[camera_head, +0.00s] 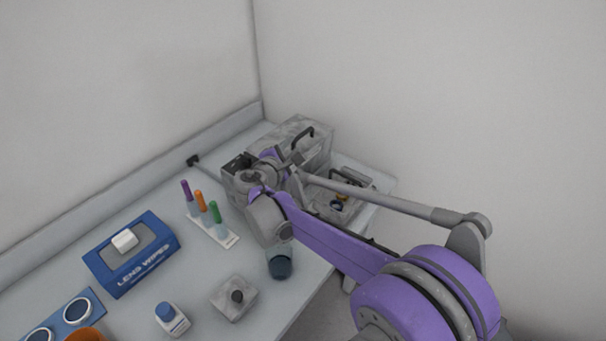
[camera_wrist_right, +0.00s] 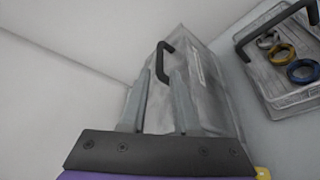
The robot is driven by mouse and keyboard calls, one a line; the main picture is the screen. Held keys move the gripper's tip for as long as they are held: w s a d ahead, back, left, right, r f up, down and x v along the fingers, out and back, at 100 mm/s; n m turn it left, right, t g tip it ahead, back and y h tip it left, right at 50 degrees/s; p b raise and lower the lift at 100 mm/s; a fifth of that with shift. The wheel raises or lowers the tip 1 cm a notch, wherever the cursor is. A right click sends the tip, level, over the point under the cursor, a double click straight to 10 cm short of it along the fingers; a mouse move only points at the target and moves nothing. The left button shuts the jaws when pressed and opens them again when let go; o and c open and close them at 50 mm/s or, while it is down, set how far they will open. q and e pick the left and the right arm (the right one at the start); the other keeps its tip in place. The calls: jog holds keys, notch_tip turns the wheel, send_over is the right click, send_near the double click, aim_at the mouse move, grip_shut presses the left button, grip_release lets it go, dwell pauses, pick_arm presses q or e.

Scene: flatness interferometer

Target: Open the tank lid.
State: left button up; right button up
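The tank (camera_head: 310,128) is a grey, mottled box at the back of the bench, with a black bar handle (camera_head: 304,133) on top. Its lid looks shut. In the right wrist view the grey lid (camera_wrist_right: 205,85) and the handle (camera_wrist_right: 167,50) show ahead of my right gripper (camera_wrist_right: 162,75). The two fingers are apart, and part of the handle appears between their tips; I cannot tell whether they touch it. In the head view my right gripper (camera_head: 294,160) is at the tank's front side, partly hidden by its own arm. My left gripper is not in view.
A tray with a handle and rings (camera_head: 345,190) stands right of the tank, near the bench edge. Left are a rack of coloured sticks (camera_head: 213,228), a lens wipes box (camera_head: 130,255), a bottle (camera_head: 172,318) and a grey block (camera_head: 233,298). Walls close off the back.

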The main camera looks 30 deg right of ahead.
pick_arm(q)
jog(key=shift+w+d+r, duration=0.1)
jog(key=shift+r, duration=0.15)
pick_arm(e)
jog(key=s+f+m+g+y, duration=0.2)
jog(key=s+m, duration=0.1)
jog(key=s, duration=0.5)
jog(key=shift+s+a+f+m, duration=0.15)
jog(key=shift+a+f+m, duration=0.05)
jog(key=shift+a+m, duration=0.2)
